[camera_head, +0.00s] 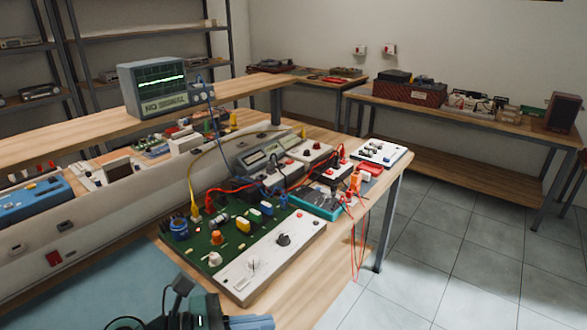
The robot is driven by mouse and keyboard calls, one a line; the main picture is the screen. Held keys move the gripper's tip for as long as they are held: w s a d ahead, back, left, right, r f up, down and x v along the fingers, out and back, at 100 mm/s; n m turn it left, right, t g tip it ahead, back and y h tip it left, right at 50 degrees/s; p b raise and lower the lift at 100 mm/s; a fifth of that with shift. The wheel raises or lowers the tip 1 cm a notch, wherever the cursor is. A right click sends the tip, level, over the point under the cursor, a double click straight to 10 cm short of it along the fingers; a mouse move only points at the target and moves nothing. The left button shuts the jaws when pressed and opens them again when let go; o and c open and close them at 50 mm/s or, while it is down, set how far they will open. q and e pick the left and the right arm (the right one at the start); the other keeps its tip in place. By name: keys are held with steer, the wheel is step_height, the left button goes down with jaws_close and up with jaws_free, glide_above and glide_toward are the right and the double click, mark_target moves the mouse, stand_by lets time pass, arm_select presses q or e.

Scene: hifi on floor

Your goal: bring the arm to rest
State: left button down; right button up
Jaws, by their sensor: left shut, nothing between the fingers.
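My left gripper (180,288) shows at the bottom edge of the head view, dark and partly cut off by the frame. It is shut with nothing held. It is in front of the near corner of a green circuit board (205,258) with a white control panel (270,258), and apart from the parts on it. Most of the arm behind it is out of the picture. My right gripper does not show.
The workbench (330,255) carries a meter (262,155), wires and small boxes. Red leads (360,235) hang over its right edge. An oscilloscope (160,88) stands on the raised shelf. A second bench (440,115) stands at the back. The tiled floor (470,260) at right is clear.

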arm_select(q)
steer(key=s+a+f+m+t+y, duration=0.1)
steer(key=a+f+m+t+y, duration=0.4)
steer(key=m, duration=1.1)
steer(key=s+a+f+m+t+y, duration=0.1)
steer(key=a+f+m+t+y, duration=0.45)
steer(key=m, duration=1.05)
steer(key=s+d+f+n+g, duration=0.1)
steer(key=s+f+n+g, duration=0.4)
steer(key=f, duration=0.4)
steer(key=shift+s+d+n+y, duration=0.3)
steer(key=shift+s+n+y, duration=0.15)
steer(key=shift+s+n, duration=0.55)
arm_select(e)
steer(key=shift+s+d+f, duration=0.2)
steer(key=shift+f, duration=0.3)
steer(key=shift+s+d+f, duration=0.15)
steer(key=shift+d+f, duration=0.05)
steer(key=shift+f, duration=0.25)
arm_select(q)
steer(key=shift+s, duration=0.15)
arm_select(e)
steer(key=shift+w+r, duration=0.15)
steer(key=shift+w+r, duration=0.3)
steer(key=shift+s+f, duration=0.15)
